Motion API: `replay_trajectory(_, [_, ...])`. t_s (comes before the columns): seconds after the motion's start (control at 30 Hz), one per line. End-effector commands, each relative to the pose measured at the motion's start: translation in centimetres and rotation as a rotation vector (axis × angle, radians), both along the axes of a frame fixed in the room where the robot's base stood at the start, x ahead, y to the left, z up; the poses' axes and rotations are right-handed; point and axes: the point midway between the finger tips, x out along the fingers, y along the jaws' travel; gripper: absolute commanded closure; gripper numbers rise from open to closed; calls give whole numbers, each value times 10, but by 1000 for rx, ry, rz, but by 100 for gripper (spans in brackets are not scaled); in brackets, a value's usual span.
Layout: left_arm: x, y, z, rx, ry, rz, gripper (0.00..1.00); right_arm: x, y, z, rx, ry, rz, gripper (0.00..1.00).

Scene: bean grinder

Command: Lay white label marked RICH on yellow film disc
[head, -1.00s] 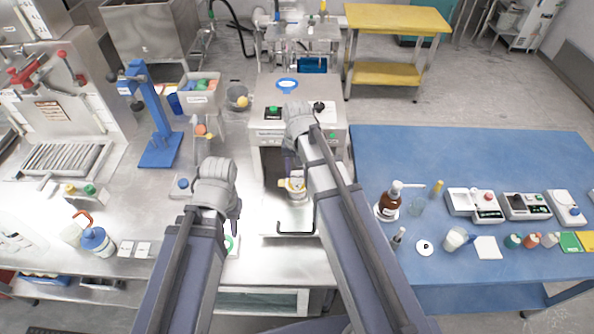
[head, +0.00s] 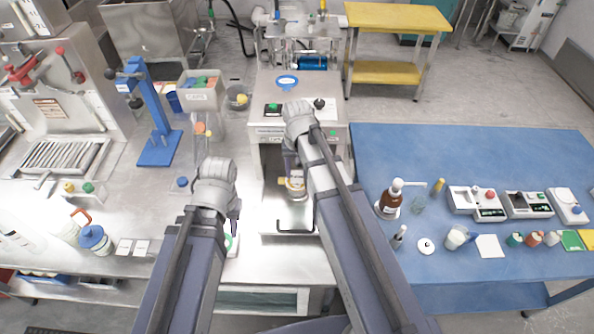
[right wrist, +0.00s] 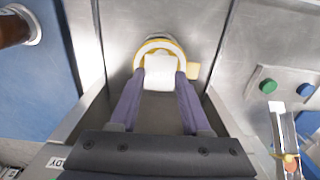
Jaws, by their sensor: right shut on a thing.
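A white label (right wrist: 159,77) is between the fingertips of my right gripper (right wrist: 160,80) in the right wrist view. The gripper is shut on it; any RICH marking cannot be read. The label overlaps a round white-centred piece with a yellow rim, the yellow film disc (right wrist: 141,49), whose tab sticks out to the right; whether they touch cannot be told. In the head view the disc (head: 284,181) is on a cup (head: 298,194) in the machine's bay, just below my right gripper (head: 290,166). My left gripper (head: 235,222) hangs over the steel bench, its jaw opening unclear.
The grey machine (head: 268,130) encloses the bay, with walls close on both sides of my right gripper. The blue table (head: 460,160) at right carries bottles and scales.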

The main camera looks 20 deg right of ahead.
Motion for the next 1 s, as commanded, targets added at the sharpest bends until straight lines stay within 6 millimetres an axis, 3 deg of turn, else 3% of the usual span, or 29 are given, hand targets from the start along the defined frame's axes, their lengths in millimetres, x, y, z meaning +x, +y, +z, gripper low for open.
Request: replay_trajectory(1.0, [0,0,-9,0,0,0,73,0,0,-9,0,0,0,100])
